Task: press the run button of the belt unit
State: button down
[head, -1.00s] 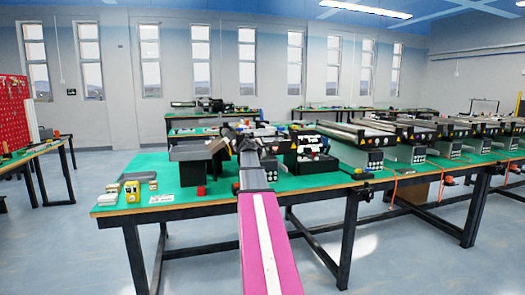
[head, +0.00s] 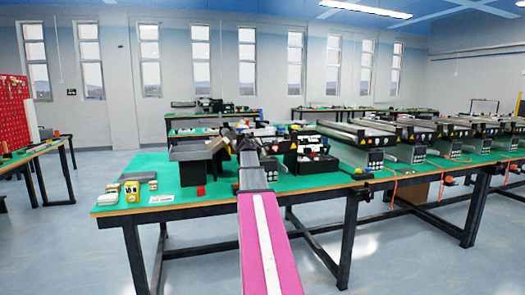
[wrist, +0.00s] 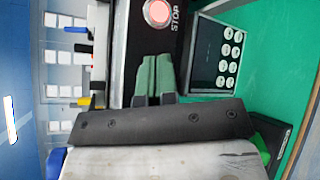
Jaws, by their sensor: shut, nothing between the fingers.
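My gripper (wrist: 155,80) is shut and empty, its green fingers held together in the wrist view. It is in front of the dark panel of a belt unit (wrist: 186,30). A round red button (wrist: 158,12) with a pale rim, marked STOP, sits on that panel just beyond the fingertips. A control box (wrist: 207,75) with several white round buttons (wrist: 230,60) is to the right of the fingers. I cannot read the small button labels or tell which one is run. In the head view my own arm covers the gripper and part of the unit.
Several more belt units (head: 365,140) stand in a row to the right.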

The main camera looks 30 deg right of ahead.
jog(key=shift+w+d, duration=0.1)
jog(key=shift+w, duration=0.35)
dwell(0.5)
jog(key=shift+s, duration=0.2)
jog(key=shift+s+a, duration=0.2)
jog(key=shift+s, duration=0.45)
jog(key=s, duration=0.2)
jog(key=s+a, duration=0.1)
jog(key=s, duration=0.1)
jog(key=shift+s, duration=0.4)
jog(key=shift+a, duration=0.2)
dwell(0.8)
